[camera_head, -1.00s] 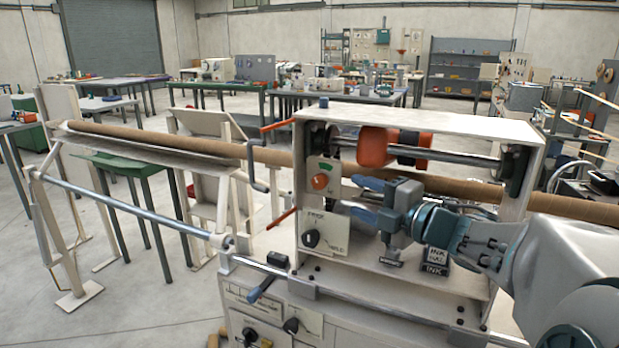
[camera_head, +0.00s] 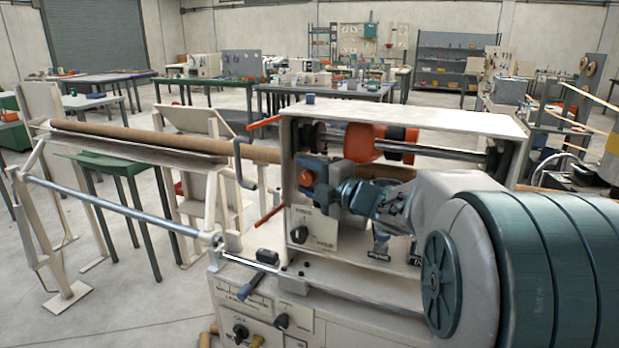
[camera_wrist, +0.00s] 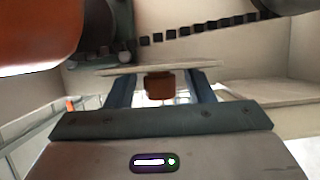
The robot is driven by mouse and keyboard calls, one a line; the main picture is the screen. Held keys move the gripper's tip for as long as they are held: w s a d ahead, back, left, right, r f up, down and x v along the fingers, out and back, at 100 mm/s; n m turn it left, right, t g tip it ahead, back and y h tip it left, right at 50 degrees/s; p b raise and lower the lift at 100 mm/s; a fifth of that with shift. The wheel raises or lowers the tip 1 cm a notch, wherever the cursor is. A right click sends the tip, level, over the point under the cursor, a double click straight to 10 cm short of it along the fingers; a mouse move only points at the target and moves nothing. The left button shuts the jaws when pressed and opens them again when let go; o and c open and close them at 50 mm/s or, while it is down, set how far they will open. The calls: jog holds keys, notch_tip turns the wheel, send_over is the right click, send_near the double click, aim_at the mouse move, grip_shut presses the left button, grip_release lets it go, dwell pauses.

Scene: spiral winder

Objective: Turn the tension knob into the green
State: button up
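The tension knob is the small orange knob (camera_head: 307,181) on the upper left front panel of the winder. It also shows in the wrist view (camera_wrist: 159,86), in front of the pale panel plate (camera_wrist: 160,68) seen edge-on. My gripper (camera_head: 310,176) is at the knob, with its blue fingers on either side of it. In the wrist view my gripper (camera_wrist: 160,78) is open, and a gap shows between the knob and each finger. The green mark above the knob is hidden behind my gripper in the head view, so I cannot read the setting.
A black selector knob (camera_head: 299,234) sits on a panel below. Large orange rollers (camera_head: 361,142) are close behind my gripper, one filling the wrist view's upper left (camera_wrist: 40,35). The brown tube (camera_head: 150,138) runs through the winder. A crank handle (camera_head: 241,160) stands left of the frame.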

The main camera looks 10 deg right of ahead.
jog(key=c, duration=0.8)
jog(key=shift+f+y+b, duration=0.25)
jog(key=shift+y+b, duration=0.05)
jog(key=shift+b, duration=0.75)
jog(key=t+b, duration=0.1)
jog(key=b, duration=0.1)
jog(key=shift+f+b, duration=0.2)
jog(key=shift+b, duration=0.15)
jog(key=m+t+y+b, duration=0.1)
jog(key=t+b, duration=0.1)
jog(key=b, duration=0.4)
jog(key=shift+f+b, duration=0.15)
jog(key=shift+b, duration=0.2)
jog(key=m+t+b, duration=0.2)
jog(key=b, duration=0.5)
jog(key=shift+y, duration=0.3)
jog(key=shift+r+t+b, duration=0.2)
jog(key=shift+t+b, duration=0.3)
jog(key=shift+b, duration=0.4)
jog(key=shift+r+m+t+b, duration=0.2)
jog(key=shift+m+t+b, duration=0.2)
jog(key=shift+m+b, duration=0.3)
